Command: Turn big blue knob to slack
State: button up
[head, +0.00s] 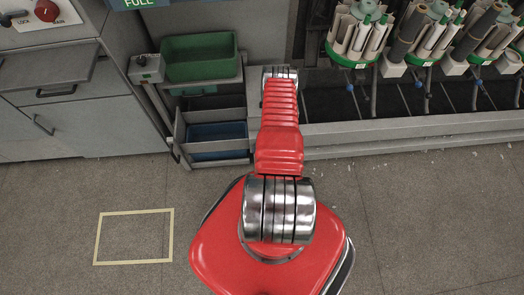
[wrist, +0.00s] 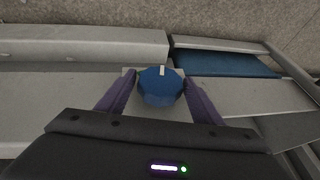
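The big blue knob (wrist: 160,88) is in the middle of the wrist view, with a white mark at its top edge, on a pale plate. My gripper (wrist: 160,92) is open, with one purple finger to the left of the knob and one to its right. No slack label can be read. In the head view my red arm reaches forward to the machine, and it hides the gripper and the blue knob.
A green bin (head: 200,57) stands left of my arm, above shelves with a blue tray (head: 217,131). A blue tray (wrist: 225,64) also shows beyond the knob in the wrist view. A red knob (head: 47,11) is at far left. Green-based spindle holders (head: 352,55) stand at right.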

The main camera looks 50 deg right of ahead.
jog(key=c, duration=0.8)
jog(key=shift+a, duration=0.1)
jog(key=shift+w+n+g+h, duration=0.1)
jog(key=shift+n+g+h, duration=0.6)
jog(key=shift+g+h, duration=1.3)
jog(key=shift+g, duration=0.3)
jog(key=shift+w+a+f+n+g+h, duration=0.1)
jog(key=shift+n+g+h, duration=0.2)
jog(key=shift+g+h, duration=0.55)
jog(key=shift+w+a+f+n+g+h, duration=0.1)
jog(key=shift+n+g+h, duration=0.2)
jog(key=shift+g+h, duration=0.55)
jog(key=shift+d+h, duration=0.1)
jog(key=shift+h, duration=0.2)
